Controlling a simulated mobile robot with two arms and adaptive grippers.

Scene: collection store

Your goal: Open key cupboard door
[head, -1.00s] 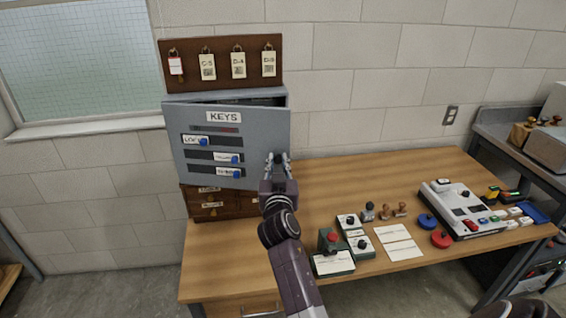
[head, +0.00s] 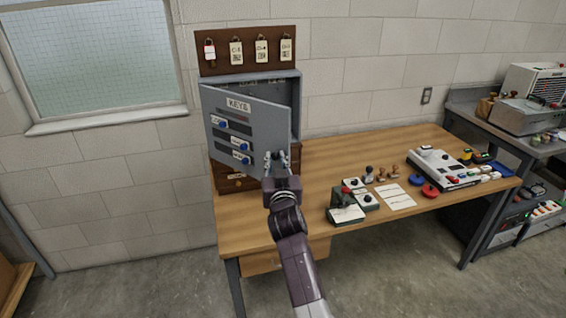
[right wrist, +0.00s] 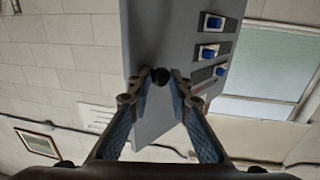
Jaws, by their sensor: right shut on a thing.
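The grey key cupboard (head: 296,104) stands on the wooden drawer unit at the left end of the table. Its door (head: 262,125), labelled KEYS and with blue knobs on slotted rows, is partly open, its right edge swung out from the body. My right gripper (head: 276,163) is at the door's lower right edge, shut on the door's knob. In the right wrist view, the dark round knob (right wrist: 158,77) sits between the fingertips, with the door (right wrist: 172,45) behind it. The cupboard's inside is mostly hidden by the door. My left gripper is not in view.
A board with hanging tags (head: 248,50) is above the cupboard. The wooden table (head: 330,160) holds stamps, papers (head: 396,196), ink pads and a white device (head: 440,168) to the right. A grey side bench (head: 470,108) stands far right. The table near the cupboard is clear.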

